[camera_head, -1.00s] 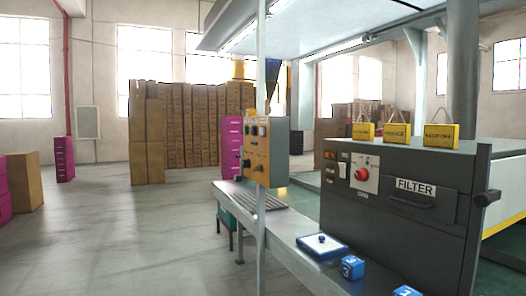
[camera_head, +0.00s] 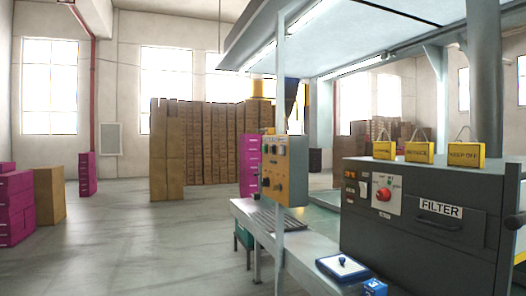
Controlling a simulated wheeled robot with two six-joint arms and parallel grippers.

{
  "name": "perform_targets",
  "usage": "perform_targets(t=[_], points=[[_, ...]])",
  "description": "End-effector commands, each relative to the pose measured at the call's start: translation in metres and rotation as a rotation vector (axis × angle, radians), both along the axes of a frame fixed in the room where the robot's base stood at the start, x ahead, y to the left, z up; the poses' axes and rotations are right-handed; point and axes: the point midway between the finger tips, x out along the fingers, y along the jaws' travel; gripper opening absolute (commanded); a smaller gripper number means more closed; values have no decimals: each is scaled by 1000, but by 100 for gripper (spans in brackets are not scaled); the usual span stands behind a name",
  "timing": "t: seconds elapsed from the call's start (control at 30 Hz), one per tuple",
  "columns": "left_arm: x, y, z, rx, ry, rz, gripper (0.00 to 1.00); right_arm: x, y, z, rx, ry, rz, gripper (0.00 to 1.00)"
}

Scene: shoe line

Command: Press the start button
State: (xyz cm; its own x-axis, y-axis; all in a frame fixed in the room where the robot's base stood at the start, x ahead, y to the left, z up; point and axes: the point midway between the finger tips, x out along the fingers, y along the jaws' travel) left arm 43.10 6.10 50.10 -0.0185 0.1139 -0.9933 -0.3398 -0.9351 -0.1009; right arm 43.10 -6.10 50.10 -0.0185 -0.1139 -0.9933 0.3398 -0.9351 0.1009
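An orange control panel (camera_head: 284,170) with small buttons and knobs on its face stands beside a thin metal post near the middle of the view. A dark grey filter machine (camera_head: 420,252) stands at the right. A round red button or knob (camera_head: 383,194) sits on its pale plate, beside small switches. No readable label marks which one is the start button. Neither of my grippers is in view.
A metal bench (camera_head: 267,229) runs below the panel. It carries a blue-and-white pad (camera_head: 341,267) and a blue block (camera_head: 374,287). Yellow signs (camera_head: 418,152) stand on the machine. Magenta boxes (camera_head: 15,206) are at left. The grey floor (camera_head: 130,245) at left is clear.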

Motion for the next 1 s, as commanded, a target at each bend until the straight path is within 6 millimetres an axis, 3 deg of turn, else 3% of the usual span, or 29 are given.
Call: perform_targets(t=[0.07, 0.43, 1.0], points=[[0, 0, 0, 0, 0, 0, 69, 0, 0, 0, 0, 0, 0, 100], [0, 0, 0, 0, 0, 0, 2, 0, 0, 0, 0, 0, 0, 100], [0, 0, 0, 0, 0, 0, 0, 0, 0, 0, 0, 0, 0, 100]])
